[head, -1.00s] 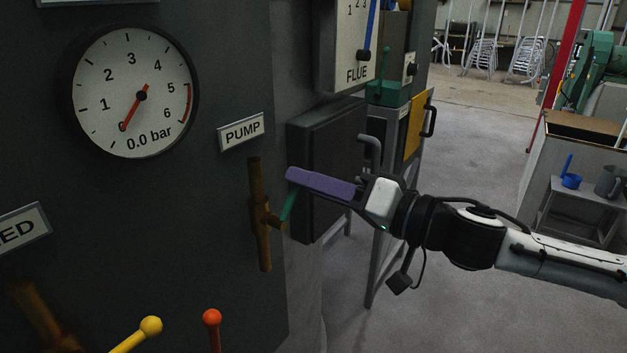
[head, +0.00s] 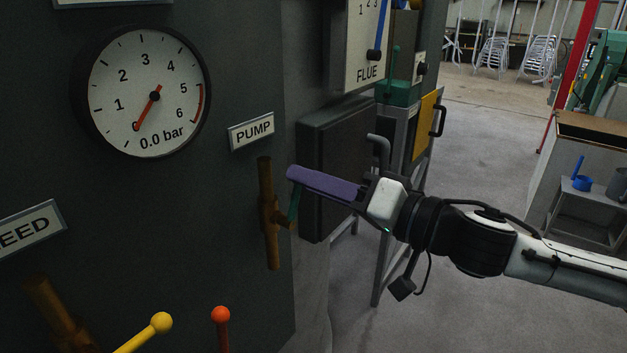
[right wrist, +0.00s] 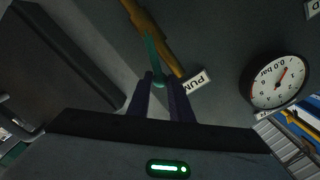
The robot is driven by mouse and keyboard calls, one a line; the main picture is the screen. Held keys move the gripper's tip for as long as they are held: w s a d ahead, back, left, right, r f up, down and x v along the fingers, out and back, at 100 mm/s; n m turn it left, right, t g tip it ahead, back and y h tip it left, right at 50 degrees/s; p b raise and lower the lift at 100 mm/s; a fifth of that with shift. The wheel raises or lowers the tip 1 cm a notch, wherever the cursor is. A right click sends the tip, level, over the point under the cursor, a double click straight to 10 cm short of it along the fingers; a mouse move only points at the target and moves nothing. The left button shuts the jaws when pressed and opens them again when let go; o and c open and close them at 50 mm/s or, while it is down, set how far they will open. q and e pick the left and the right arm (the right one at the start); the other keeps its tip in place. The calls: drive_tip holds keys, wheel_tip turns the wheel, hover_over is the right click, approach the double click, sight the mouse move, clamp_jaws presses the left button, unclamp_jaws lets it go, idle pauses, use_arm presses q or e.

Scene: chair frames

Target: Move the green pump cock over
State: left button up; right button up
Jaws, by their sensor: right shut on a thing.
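The green pump cock (head: 294,207) is a short green lever on a brass pipe fitting (head: 267,215) below the PUMP label (head: 251,131). It points up and slightly right from the fitting, partly hidden by my gripper. My right gripper (head: 294,178), with purple fingers, is at the lever's upper end and shut on it. In the right wrist view the green lever (right wrist: 152,52) runs from the brass pipe to between the two fingertips (right wrist: 161,82). My left gripper is not in view.
A round gauge (head: 152,97) reads about 0.0 bar. A yellow-knobbed lever (head: 161,323) and a red-knobbed lever (head: 220,315) stand low in front. A dark box (head: 335,170) sits just behind my fingers.

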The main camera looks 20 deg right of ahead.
drive_tip(key=shift+o, duration=0.3)
drive_tip(key=shift+s+a+r, duration=0.2)
drive_tip(key=shift+s+a, duration=0.55)
drive_tip(key=shift+a, duration=0.25)
drive_tip(key=o, duration=0.9)
drive_tip(key=shift+c, duration=0.2)
drive_tip(key=shift+d, duration=0.1)
drive_tip(key=shift+d, duration=0.1)
drive_tip(key=b+v, duration=1)
drive_tip(key=b, duration=0.1)
